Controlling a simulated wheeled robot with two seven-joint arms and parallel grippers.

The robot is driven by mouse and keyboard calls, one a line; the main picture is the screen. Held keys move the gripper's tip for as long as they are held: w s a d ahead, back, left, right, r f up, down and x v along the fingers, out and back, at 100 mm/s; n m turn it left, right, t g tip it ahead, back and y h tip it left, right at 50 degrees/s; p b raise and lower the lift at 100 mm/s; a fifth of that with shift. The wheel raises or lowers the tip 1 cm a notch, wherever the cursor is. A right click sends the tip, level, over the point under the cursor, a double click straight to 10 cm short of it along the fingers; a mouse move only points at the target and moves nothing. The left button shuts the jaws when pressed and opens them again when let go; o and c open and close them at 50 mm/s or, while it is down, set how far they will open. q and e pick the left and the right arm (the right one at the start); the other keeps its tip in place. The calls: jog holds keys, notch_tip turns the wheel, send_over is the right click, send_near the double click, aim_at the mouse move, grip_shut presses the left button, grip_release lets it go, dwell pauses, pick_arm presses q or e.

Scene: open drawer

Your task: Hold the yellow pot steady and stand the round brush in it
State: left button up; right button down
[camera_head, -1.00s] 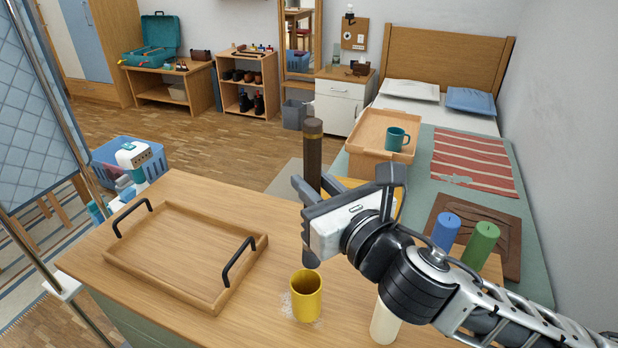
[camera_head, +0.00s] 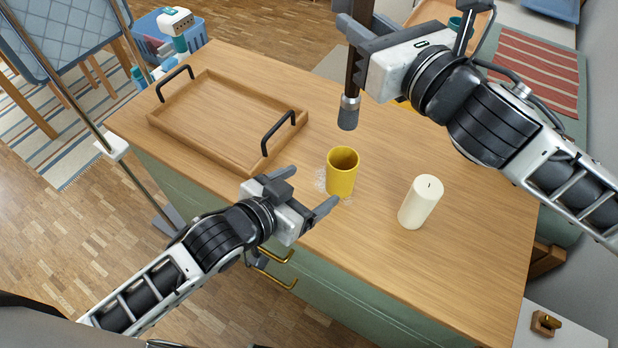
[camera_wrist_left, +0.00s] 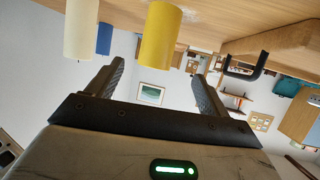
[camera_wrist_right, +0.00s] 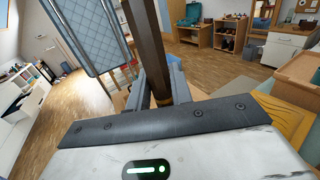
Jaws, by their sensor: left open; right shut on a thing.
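The yellow pot (camera_head: 342,175) stands upright on the wooden table near its front edge, with its open mouth facing up. My left gripper (camera_head: 314,188) is open and empty, low at the front edge, its fingers pointing toward the pot. In the left wrist view the pot (camera_wrist_left: 161,35) appears beyond the fingertips, between their lines. My right gripper (camera_head: 353,44) is shut on the brush's dark handle. The brush (camera_head: 350,101) hangs nearly upright, its metal-collared grey end down, apart from the pot. Its shaft (camera_wrist_right: 149,45) also shows between the fingers in the right wrist view.
A cream candle (camera_head: 420,202) stands right of the pot. A wooden tray (camera_head: 215,148) with black handles lies to the left. Clear wrinkled material (camera_head: 321,181) lies beside the pot. The table between pot and candle is bare.

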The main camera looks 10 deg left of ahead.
aim_at(350, 161)
pick_arm(q)
jog(key=x, duration=0.8)
jog(key=r+x, duration=0.1)
jog(key=x, duration=0.3)
jog(key=shift+w+d, duration=0.1)
jog(key=shift+d, duration=0.3)
